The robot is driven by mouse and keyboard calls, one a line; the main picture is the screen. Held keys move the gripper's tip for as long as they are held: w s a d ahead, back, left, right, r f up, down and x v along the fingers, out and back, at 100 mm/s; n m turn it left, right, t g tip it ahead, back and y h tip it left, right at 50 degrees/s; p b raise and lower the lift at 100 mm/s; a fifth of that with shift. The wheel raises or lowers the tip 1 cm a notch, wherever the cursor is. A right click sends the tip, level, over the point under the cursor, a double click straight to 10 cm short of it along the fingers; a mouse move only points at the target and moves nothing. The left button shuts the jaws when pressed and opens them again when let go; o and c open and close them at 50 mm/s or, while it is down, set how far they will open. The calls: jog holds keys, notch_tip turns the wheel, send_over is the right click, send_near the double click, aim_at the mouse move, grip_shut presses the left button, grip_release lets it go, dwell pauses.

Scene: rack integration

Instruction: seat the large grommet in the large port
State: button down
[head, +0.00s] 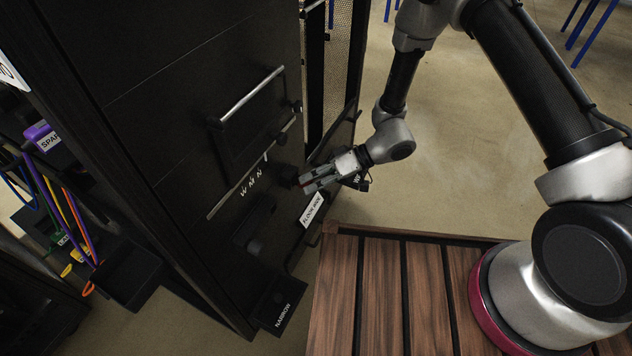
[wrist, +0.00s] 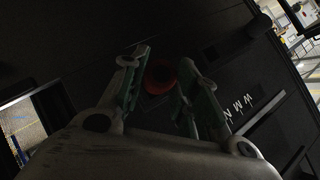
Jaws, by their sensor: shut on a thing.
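My gripper (head: 318,180) is beside the dark rack panel at the middle of the head view. In the wrist view its two green-padded fingers (wrist: 160,80) are closed around a dark round piece with a red ring (wrist: 159,76), which I take to be the large grommet. A small bit of red also shows at the fingertips in the head view. The rack panel (wrist: 90,45) fills the background behind it. White letters W, M, N (head: 254,182) mark the panel beside the gripper. The port opening is hidden or too dark to make out; I cannot tell whether the grommet touches the panel.
A metal handle (head: 252,95) and a long rail stand out from the panel above. A label reading FLOOR WIDE (head: 312,210) and a box labelled NARROW (head: 280,305) are below. Coloured cables (head: 68,215) hang at left. Open floor lies behind the arm.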

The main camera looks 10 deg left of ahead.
jog(key=shift+w+a, duration=0.25)
jog(key=shift+a, duration=0.4)
jog(key=c, duration=1)
grip_release()
jog(key=v, duration=1.2)
